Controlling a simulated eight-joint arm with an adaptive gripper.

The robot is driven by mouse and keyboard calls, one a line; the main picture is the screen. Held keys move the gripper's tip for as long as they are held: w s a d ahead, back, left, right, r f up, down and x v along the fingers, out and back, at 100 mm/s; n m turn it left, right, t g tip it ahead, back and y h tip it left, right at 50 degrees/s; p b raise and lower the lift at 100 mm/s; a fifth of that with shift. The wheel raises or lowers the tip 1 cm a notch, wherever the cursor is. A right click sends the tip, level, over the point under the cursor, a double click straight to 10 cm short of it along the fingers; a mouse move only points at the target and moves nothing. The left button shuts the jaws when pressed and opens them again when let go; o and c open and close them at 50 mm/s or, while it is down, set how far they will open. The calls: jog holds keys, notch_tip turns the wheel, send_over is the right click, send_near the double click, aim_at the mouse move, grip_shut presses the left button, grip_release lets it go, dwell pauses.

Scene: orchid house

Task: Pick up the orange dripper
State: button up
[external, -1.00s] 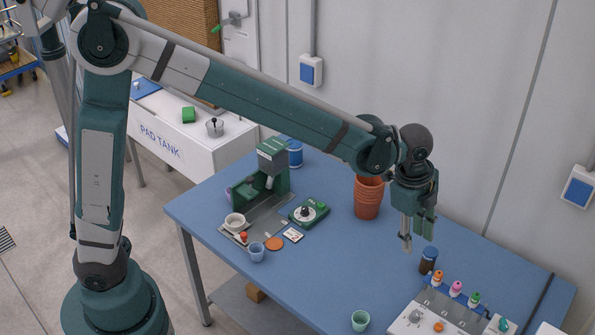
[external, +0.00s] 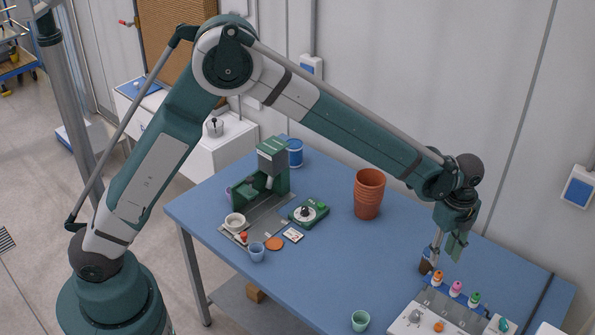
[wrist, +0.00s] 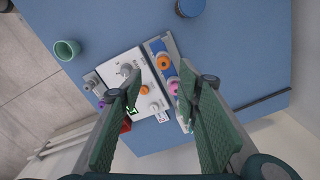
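The orange dripper (external: 437,276) stands upright in a row with a pink dripper (external: 456,288) and a green-capped dripper (external: 474,298) at the back of a white control panel. In the wrist view the orange dripper (wrist: 163,62) lies just beyond the fingertips, left of centre, with the pink dripper (wrist: 173,87) between the fingers in the picture. My gripper (external: 444,256) hangs above the row, near the orange dripper, and partly covers a dark brown jar. In the wrist view my gripper (wrist: 170,77) is open, with nothing between its pads at their height.
The brown jar (external: 427,264) stands close behind the orange dripper. The white panel (external: 411,313) carries knobs and an orange button. A pale green cup (external: 360,320) stands at the front edge. A stack of terracotta pots (external: 369,194) stands farther back. The blue tabletop (external: 340,260) is clear centrally.

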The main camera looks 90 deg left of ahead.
aim_at(440, 273)
jog(key=shift+w+a+f, duration=0.15)
jog(key=shift+w+f, duration=0.15)
jog(key=shift+f, duration=0.25)
jog(key=shift+f, duration=1.3)
jog(key=shift+w+f+p, duration=0.1)
jog(key=shift+f+p, duration=0.35)
jog(key=shift+f, duration=2.15)
jog(key=shift+c, duration=0.3)
jog(key=c, duration=0.7)
